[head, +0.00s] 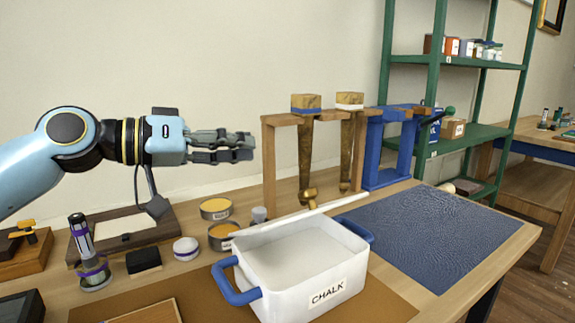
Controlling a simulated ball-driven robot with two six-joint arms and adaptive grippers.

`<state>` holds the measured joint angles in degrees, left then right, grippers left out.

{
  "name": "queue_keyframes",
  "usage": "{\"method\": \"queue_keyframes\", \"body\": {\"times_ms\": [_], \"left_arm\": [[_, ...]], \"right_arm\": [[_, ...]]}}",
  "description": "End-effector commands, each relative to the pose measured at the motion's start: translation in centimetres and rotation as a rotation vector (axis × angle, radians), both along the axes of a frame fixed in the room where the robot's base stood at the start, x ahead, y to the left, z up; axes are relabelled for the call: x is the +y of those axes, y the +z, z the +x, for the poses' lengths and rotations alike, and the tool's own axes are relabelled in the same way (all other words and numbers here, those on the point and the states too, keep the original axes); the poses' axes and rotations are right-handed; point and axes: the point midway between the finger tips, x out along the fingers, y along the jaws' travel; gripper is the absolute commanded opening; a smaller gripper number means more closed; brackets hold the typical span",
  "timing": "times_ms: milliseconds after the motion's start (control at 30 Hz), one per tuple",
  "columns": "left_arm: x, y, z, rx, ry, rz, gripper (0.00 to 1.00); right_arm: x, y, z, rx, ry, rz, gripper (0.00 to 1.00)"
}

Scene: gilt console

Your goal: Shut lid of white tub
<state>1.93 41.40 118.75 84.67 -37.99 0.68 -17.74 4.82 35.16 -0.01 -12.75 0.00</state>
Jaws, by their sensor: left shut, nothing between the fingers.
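The white tub (283,287) stands on the bench in the lower middle, with a CHALK label and blue handles at both ends. It is open and I see into its pale inside. Its lid (335,204) appears as a thin white strip along the back rim, seen nearly edge-on, so its exact angle is hard to tell. My left gripper (248,148) is shut and empty. It points right, well above and behind the tub's left part in the picture, apart from the lid. My right gripper is out of view.
A wooden rack (269,168) with two hanging brushes and a blue frame (374,154) stand behind the tub. Yellow-filled tins (216,209) and a black block (143,261) lie to the left. A dark blue mat (440,232) at right is clear.

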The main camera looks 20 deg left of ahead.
Motion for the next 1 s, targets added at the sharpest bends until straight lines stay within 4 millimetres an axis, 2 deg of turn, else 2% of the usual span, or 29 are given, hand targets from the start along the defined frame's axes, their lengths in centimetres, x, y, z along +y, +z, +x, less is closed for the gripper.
{"method": "queue_keyframes", "body": {"times_ms": [200,400,500,633,1000], "left_arm": [[-2.4,-0.2,2.5,-0.002,0.000,-0.007,0.00],[-5.0,-0.7,5.1,0.000,-0.002,-0.007,0.00],[-5.7,-2.5,4.3,0.006,-0.002,-0.002,0.00],[-6.3,-3.6,3.8,0.003,-0.001,0.000,0.00],[-6.7,-4.2,3.6,0.001,-0.001,0.001,0.00]], "right_arm": [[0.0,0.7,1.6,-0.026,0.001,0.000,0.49],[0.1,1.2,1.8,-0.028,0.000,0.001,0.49],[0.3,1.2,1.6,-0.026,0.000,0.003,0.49],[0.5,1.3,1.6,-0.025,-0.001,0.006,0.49],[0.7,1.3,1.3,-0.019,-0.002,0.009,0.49]]}}
